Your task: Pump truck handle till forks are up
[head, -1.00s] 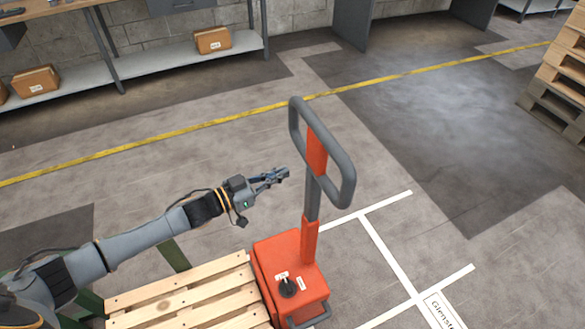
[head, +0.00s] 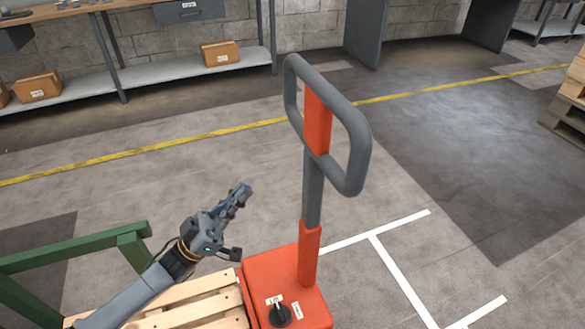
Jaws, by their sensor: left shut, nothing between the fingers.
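The pallet truck's handle (head: 313,180) stands nearly upright, with a grey loop grip and an orange centre bar. It rises from the truck's orange body (head: 262,270), which has a black knob (head: 279,314) and small labels on top. My left gripper (head: 245,190) is shut and empty, to the left of the handle and apart from it. The forks are hidden; a wooden pallet (head: 205,300) shows at the lower left beside the orange body. My right gripper is not in view.
A green frame (head: 75,245) stands at the lower left. A shelf bench (head: 180,78) with cardboard boxes (head: 220,53) runs along the back wall. Stacked pallets (head: 570,100) stand at the right edge. The floor around the handle is clear, with yellow and white lines.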

